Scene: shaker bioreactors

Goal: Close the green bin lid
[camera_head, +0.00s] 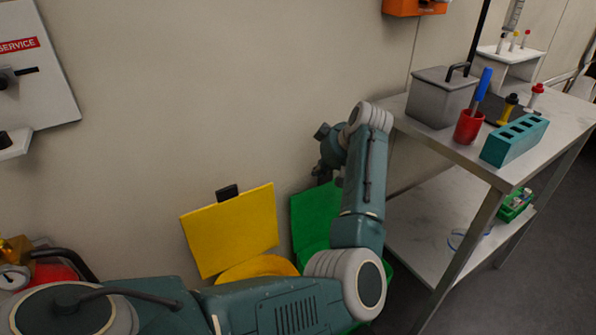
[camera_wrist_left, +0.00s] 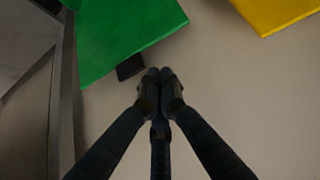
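The green bin lid (camera_head: 311,213) stands raised, near the wall, behind my left arm in the head view. Its green bin is mostly hidden by that arm. In the left wrist view the green lid (camera_wrist_left: 125,32) fills the top left, with a dark tab (camera_wrist_left: 130,68) at its edge. My left gripper (camera_wrist_left: 159,75) has its fingertips together with nothing visible between them, close beside the tab in that picture; whether it touches is unclear. In the head view this gripper (camera_head: 320,168) is above the lid's upper right. My right gripper is not in view.
A yellow bin with its lid (camera_head: 230,230) raised stands left of the green one. A metal table (camera_head: 455,150) with a grey box (camera_head: 441,99), a red cup (camera_head: 468,127) and a teal rack (camera_head: 514,142) stands close right of my arm. The wall is directly behind.

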